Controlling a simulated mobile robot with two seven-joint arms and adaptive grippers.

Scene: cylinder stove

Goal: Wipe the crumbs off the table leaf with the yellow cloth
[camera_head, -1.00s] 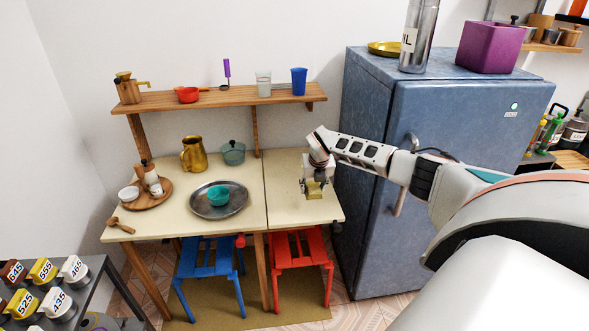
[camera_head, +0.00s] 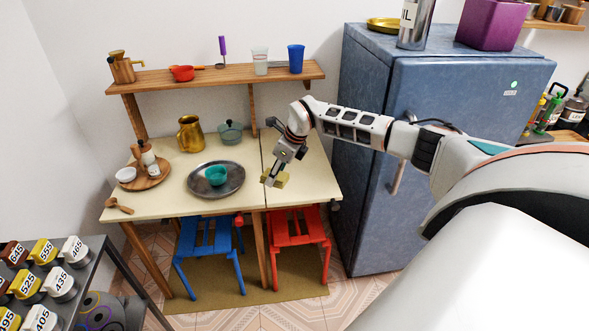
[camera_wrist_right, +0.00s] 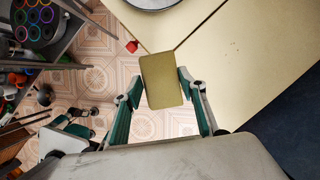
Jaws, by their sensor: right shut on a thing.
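The yellow cloth (camera_head: 282,180), a small block-like pad, is between the fingers of my right gripper (camera_head: 272,179). In the right wrist view the cloth (camera_wrist_right: 161,92) fills the space between the fingertips (camera_wrist_right: 161,77). It overlaps the table's front edge near the seam, partly with floor behind it; whether it touches the table is unclear. The table leaf (camera_head: 312,170) is the cream right-hand section, also in the right wrist view (camera_wrist_right: 225,85). A few tiny dark specks, perhaps crumbs (camera_wrist_right: 234,44), show on it there.
The main table (camera_head: 165,202) left of the seam holds a round metal tray (camera_head: 232,186) with a teal bowl (camera_head: 216,175). A gold pitcher (camera_head: 190,134) stands behind. The blue fridge (camera_head: 372,180) is right of the leaf. A red stool (camera_head: 297,240) is beneath it.

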